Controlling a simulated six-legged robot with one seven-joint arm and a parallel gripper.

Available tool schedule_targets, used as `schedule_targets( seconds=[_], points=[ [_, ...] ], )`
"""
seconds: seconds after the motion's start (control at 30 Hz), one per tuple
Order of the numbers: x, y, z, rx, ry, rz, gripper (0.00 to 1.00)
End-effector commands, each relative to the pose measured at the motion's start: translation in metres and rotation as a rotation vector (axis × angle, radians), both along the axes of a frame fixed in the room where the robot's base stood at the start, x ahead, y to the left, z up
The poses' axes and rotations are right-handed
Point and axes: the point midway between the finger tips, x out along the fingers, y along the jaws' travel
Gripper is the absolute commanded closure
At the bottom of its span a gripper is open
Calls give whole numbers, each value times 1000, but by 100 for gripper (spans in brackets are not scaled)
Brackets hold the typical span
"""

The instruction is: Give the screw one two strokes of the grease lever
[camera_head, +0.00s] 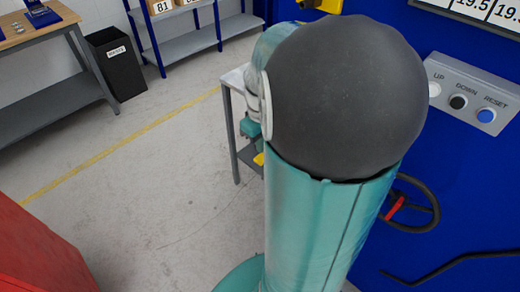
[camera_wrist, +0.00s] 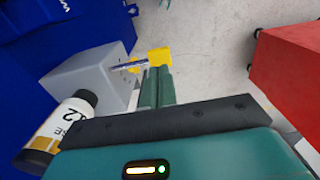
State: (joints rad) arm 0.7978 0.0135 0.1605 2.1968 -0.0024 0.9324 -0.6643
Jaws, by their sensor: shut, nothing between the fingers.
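In the wrist view, my gripper (camera_wrist: 155,74) has its two teal fingers together, with nothing between them. Just beyond the fingertips is a yellow grip (camera_wrist: 159,57) on a thin metal rod (camera_wrist: 128,65), which appears to be the grease lever. The rod comes out of a grey box (camera_wrist: 88,75) at the left. The fingertips look close to the yellow grip; I cannot tell whether they touch it. The screw cannot be made out. In the head view, my own arm hides most of the work area.
A red block (camera_wrist: 288,68) is at right. The head view shows a blue machine with a button panel (camera_head: 466,98), a black handwheel (camera_head: 432,215), a bin (camera_head: 117,62) and open floor (camera_head: 170,180).

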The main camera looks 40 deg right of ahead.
Motion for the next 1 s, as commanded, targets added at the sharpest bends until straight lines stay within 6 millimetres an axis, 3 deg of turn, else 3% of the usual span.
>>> schedule_targets(
  seconds=[0.1, 0.3, 1.0],
  points=[
    [-1, 0, -20, 3, 2, -1, 100],
    [0, 0, -34, 0, -1, -1, 100],
    [1, -11, -38, -33, -2, -1, 100]
  ],
)
